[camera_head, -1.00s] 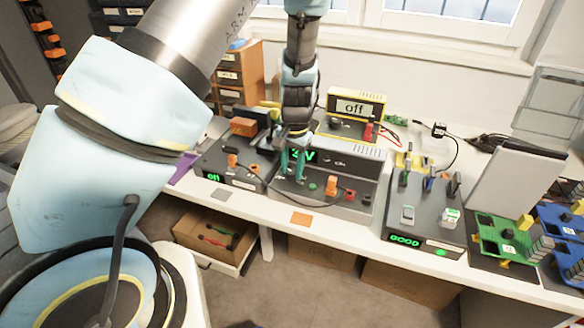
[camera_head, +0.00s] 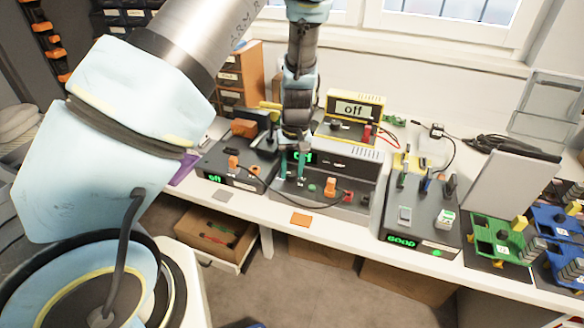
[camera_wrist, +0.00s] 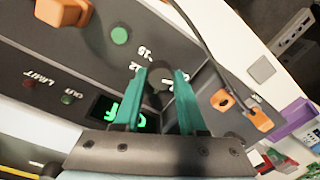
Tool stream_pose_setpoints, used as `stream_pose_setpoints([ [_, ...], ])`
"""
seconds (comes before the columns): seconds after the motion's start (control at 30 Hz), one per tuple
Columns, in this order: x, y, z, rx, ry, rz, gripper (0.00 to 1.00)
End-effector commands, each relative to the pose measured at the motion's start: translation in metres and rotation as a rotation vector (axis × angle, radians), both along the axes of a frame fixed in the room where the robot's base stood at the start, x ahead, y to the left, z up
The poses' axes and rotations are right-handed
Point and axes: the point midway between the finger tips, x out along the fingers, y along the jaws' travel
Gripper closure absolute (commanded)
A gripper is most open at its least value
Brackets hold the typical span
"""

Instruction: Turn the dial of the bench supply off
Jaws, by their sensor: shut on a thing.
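The bench supply (camera_head: 350,172) is a grey box with a sloped dark front, in the middle of the table. Its dark dial (camera_wrist: 158,76) shows between my fingertips in the wrist view, with printed numbers around it. My gripper (camera_head: 292,170) points down at the front panel, and its two teal fingers are shut on the dial; the wrist view shows the gripper (camera_wrist: 160,82) too. The supply's green display (camera_head: 304,157) is partly covered by a finger.
An orange knob (camera_head: 330,187) stands on the panel right of my fingers. A dark unit reading "off" (camera_head: 215,179) is at left, a yellow meter (camera_head: 355,105) behind. A test unit reading "GOOD" (camera_head: 402,239) is at right. An open drawer (camera_head: 215,235) is below.

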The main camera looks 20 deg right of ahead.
Motion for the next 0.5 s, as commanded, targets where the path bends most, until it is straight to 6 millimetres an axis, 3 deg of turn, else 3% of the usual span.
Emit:
stream_pose_setpoints([
  [0.5,0.0008,-0.0005,0.0007,-0.001,-0.001,0.110,1.00],
])
